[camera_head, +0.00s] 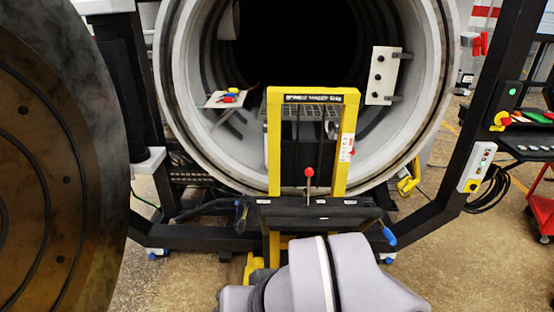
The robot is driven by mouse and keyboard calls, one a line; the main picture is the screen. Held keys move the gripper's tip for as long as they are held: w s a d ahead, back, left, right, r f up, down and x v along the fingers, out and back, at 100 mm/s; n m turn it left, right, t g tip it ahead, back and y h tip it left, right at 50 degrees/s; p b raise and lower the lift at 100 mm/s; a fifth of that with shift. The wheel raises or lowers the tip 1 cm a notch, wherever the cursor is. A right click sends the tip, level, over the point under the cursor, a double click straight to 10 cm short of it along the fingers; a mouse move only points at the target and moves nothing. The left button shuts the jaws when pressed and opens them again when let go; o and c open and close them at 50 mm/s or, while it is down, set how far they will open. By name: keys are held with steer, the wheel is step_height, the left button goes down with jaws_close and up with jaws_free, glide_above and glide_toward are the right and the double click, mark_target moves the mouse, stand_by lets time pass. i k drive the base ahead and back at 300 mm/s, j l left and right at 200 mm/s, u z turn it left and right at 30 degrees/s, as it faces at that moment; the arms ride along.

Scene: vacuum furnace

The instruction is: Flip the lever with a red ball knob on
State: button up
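The lever's red ball knob (309,172) tops a thin upright rod in the middle of the picture. The rod (308,187) rises from a black crossbar (290,212) with small white labels, at the foot of a yellow frame (340,150). The lever looks close to vertical; I cannot tell its on or off side. Grey links of my arm (330,280) show at the bottom centre, below and nearer than the crossbar. My gripper does not show in this view.
The open round furnace chamber (182,100) stands behind the yellow frame. Its dark round door (50,180) fills the left side. A control box (478,167) is on the right black post. Open floor (480,260) lies at right.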

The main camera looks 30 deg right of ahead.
mark_target(309, 171)
steer(key=i+l+z, duration=0.1)
steer(key=i+l, duration=0.15)
steer(key=l, duration=0.2)
steer(key=i+l+z, duration=0.1)
steer(key=i+l, duration=0.15)
steer(key=l, duration=0.15)
steer(key=i+l+z, duration=0.1)
steer(key=i+l, duration=0.2)
steer(key=l, duration=0.1)
